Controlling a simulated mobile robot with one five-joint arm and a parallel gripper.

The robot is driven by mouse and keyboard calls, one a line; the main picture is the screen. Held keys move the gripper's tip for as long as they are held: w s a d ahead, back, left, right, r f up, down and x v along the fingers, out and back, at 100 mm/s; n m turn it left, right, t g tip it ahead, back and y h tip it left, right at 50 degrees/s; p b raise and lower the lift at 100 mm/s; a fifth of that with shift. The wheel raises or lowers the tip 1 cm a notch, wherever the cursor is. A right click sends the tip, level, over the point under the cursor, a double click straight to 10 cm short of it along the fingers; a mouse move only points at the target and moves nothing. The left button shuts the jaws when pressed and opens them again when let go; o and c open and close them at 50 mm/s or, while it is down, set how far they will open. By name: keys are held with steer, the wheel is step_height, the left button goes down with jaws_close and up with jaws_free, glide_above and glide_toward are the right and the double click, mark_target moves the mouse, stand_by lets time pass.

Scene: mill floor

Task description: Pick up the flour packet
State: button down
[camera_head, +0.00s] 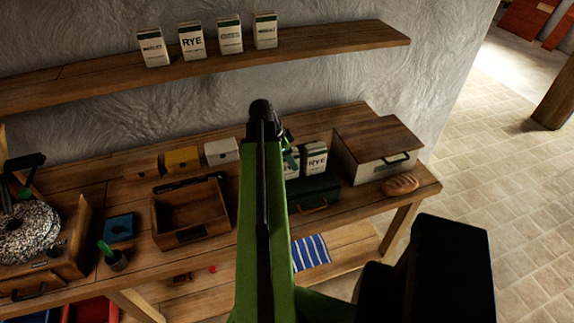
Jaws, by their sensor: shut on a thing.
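My green arm reaches over the workbench. My gripper (289,154), small and partly hidden behind the arm, is at the left one of two white flour packets with green tops. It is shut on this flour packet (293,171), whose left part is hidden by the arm. Whether the packet touches what is under it I cannot tell. The other packet (315,160), marked RYE, stands upright close to its right. More flour packets stand on the wall shelf, one of them a RYE packet (191,41).
A dark green box (318,195) is just in front of the packets. A wooden-lidded bread box (380,149) and a loaf (400,184) are to the right. An open wooden tray (190,216) and a millstone (27,228) are left. The shelf (330,47) runs above the bench.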

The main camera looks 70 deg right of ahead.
step_height(320, 180, up, 10)
steer(key=p, duration=1)
